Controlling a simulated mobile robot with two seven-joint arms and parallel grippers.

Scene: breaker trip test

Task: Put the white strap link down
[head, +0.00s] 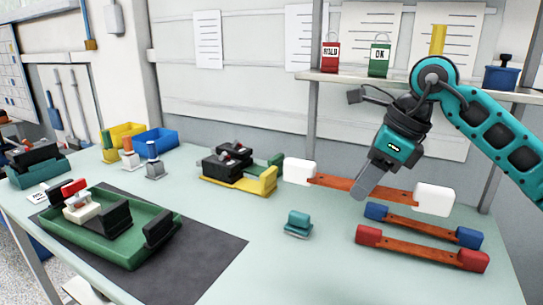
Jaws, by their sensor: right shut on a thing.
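The white strap link (335,183) is a copper-brown bar with a white block at each end, at the right of the head view. My right gripper (362,186) comes down on it from above and is shut on the bar between the white ends. The fingers hide part of the bar. The link is roughly level, just behind the blue-ended link; whether it touches the table is not clear. My left gripper is not in view.
A blue-ended link (420,226) and a red-ended link (415,248) lie in front on the table. A teal block (298,224) stands to their left. A green tray (130,245) sits on a dark mat (205,270). A shelf (340,78) is behind.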

